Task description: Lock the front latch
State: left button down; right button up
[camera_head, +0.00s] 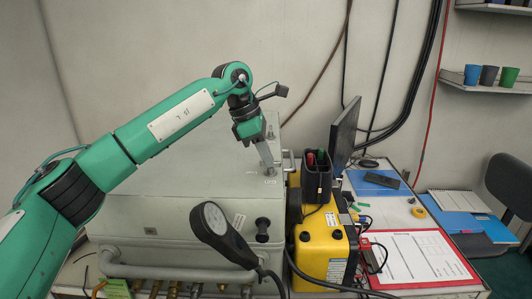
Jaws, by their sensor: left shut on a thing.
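The grey air panel box (180,205) stands at the left and middle of the head view, with a flat, lighter top. My left arm reaches over it from the left. My left gripper (268,168) points down at the right part of the top and is shut on a small part there, which I take to be the front latch. The fingers hide most of that part, so I cannot tell how it is turned. Small printed marks lie on the top beside the fingertips. My right gripper is not in view.
A black round gauge (215,219) on a handle stands up before the box's front face. A yellow case (322,243) and a dark pen holder (317,178) stand close to the box's right. A monitor (345,133) and a red clipboard (412,257) are farther right.

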pick_arm(q)
jog(key=shift+r, duration=0.15)
jog(key=c, duration=1.5)
grip_release()
